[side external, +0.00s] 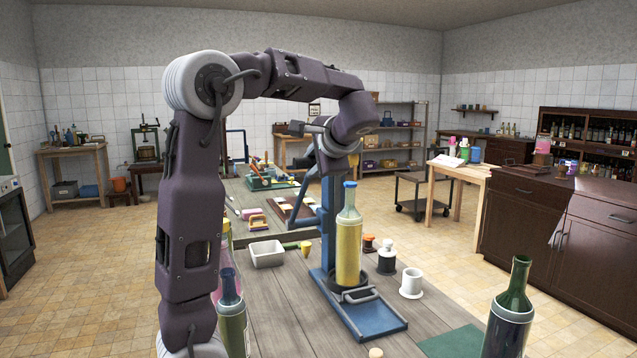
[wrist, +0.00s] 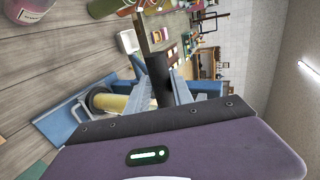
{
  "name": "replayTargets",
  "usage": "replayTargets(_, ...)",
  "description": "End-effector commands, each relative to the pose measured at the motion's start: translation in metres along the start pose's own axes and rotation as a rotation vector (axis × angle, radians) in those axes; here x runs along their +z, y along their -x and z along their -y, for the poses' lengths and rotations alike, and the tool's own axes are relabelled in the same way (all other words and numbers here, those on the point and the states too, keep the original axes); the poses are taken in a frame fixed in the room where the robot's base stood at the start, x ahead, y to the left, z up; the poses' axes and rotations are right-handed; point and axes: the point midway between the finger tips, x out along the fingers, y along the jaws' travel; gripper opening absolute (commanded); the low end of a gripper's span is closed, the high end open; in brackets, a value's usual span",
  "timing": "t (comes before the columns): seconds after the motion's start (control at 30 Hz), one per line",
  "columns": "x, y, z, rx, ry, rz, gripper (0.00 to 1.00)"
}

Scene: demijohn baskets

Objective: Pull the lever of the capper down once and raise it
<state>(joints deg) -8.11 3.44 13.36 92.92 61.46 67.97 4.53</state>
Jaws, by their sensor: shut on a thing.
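The capper is blue, with an upright column (side external: 328,215) and a flat base (side external: 378,318) on the table. A yellow bottle (side external: 349,245) with a blue top stands upright on the base, in front of the column. My gripper (side external: 322,135) is up at the column's top, above the bottle. In the wrist view my gripper (wrist: 159,88) is shut on the black grip of the lever (wrist: 160,68), which lies between its two fingers. The yellow bottle (wrist: 112,103) and the capper base (wrist: 62,125) show beyond it. My wrist hides much of the lever in the side view.
A dark green bottle (side external: 510,310) stands at the front right, and another bottle (side external: 232,315) stands close to my arm. A white cup (side external: 411,283), spools (side external: 387,260) and a white tray (side external: 267,254) sit around the capper. The air above the right table side is free.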

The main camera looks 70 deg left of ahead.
Motion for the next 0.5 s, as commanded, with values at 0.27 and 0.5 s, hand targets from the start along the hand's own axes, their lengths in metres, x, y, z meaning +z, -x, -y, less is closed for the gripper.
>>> replayTargets(0.27, 0.002, -0.008, 0.019, -0.01, 0.001, 0.006, 0.0)
replayTargets(0.5, 0.001, -0.009, 0.022, -0.012, 0.005, 0.003, 0.0)
